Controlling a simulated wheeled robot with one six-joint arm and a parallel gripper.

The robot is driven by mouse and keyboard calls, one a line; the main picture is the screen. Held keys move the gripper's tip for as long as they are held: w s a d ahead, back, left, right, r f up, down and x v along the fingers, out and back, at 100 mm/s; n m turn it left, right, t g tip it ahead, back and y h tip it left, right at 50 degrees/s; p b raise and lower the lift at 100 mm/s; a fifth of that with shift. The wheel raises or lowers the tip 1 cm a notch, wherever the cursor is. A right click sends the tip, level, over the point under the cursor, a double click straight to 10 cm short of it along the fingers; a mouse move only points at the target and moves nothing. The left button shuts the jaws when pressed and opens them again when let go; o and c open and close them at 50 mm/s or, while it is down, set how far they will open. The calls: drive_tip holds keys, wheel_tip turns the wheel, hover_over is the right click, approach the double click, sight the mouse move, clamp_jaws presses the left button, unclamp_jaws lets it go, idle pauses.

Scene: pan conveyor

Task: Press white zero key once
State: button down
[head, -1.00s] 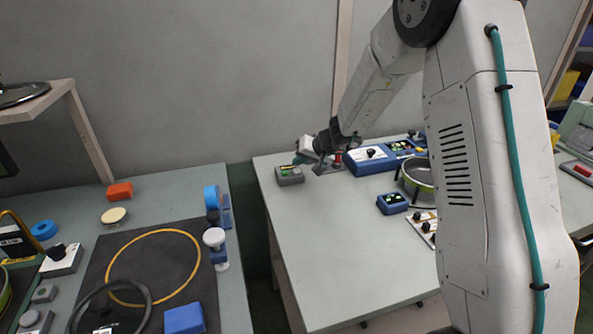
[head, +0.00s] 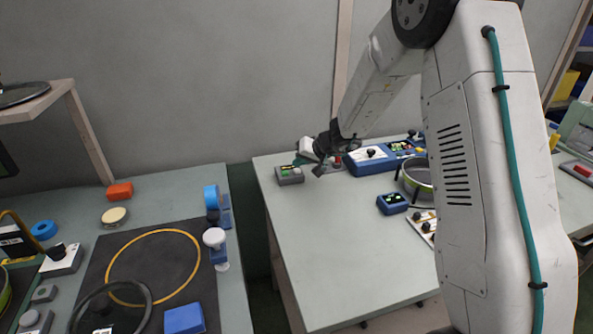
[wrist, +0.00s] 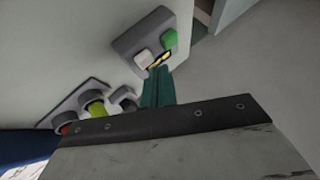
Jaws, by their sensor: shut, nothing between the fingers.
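In the head view the grey box (head: 290,177) stands at the far left corner of the right-hand table. My gripper (wrist: 160,72) is shut and empty, its teal fingertips close to the display and the white key. I cannot tell whether they touch the box. In the head view my gripper (head: 300,161) is just above the box's far side.
A plate with red and yellow-green knobs (wrist: 93,104) lies near my gripper in the wrist view. A blue control box (head: 372,160), a green-edged pan (head: 416,178) and a small blue display box (head: 392,203) stand to the right. The table's front left is clear.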

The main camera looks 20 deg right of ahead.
sight(300, 171)
drive_tip(key=shift+f, duration=0.6)
idle(0.7)
idle(0.4)
drive_tip(key=shift+r, duration=0.9)
drive_tip(key=shift+r, duration=2.5)
